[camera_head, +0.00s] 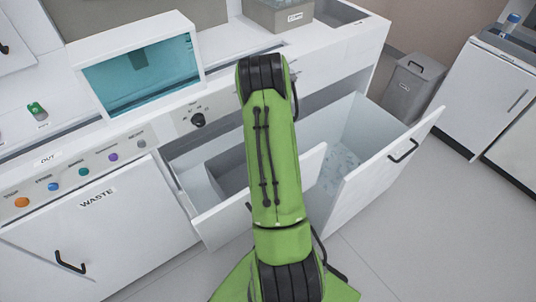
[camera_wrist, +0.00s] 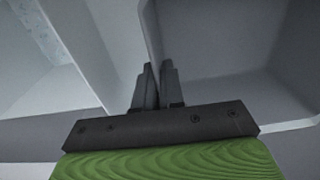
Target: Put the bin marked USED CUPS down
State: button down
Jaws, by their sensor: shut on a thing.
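A grey open bin (camera_head: 228,168) sits low inside the left open drawer (camera_head: 215,222), partly hidden behind my green arm. No label shows on it, so I cannot read whether it is marked USED CUPS. In the wrist view, the grey bin's inside (camera_wrist: 225,45) fills the right half. My gripper (camera_wrist: 158,75) is shut on the bin's near-vertical side wall, one finger on each side. In the head view the gripper is hidden behind my arm. I cannot tell whether the bin's bottom touches the drawer floor.
A second open drawer (camera_head: 375,185) to the right holds scattered pale pieces. A small labelled grey box (camera_head: 278,14) stands on the counter; its label is unreadable. A lidded grey bin (camera_head: 408,88) stands on the floor. The WASTE cabinet (camera_head: 125,235) is shut. Right foreground floor is clear.

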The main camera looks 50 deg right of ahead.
jog(key=shift+f, duration=0.2)
jog(key=c, duration=1.2)
grip_release()
jog(key=shift+c, duration=0.2)
notch_tip(320, 180, up, 13)
jog(key=p, duration=0.4)
jog(key=w+a+r+t, duration=0.1)
jog(key=w+a+r, duration=0.2)
jog(key=a+r, duration=0.6)
jog(key=s+a+r+n+t, duration=0.25)
jog(key=a+r, duration=0.45)
jog(key=a, duration=0.4)
jog(key=s+a+r+t, duration=0.2)
jog(key=s+a+r, duration=0.1)
jog(key=s+a, duration=0.8)
jog(key=shift+s+a+r+n, duration=0.35)
jog(key=shift+s+a, duration=0.05)
jog(key=shift+s, duration=0.65)
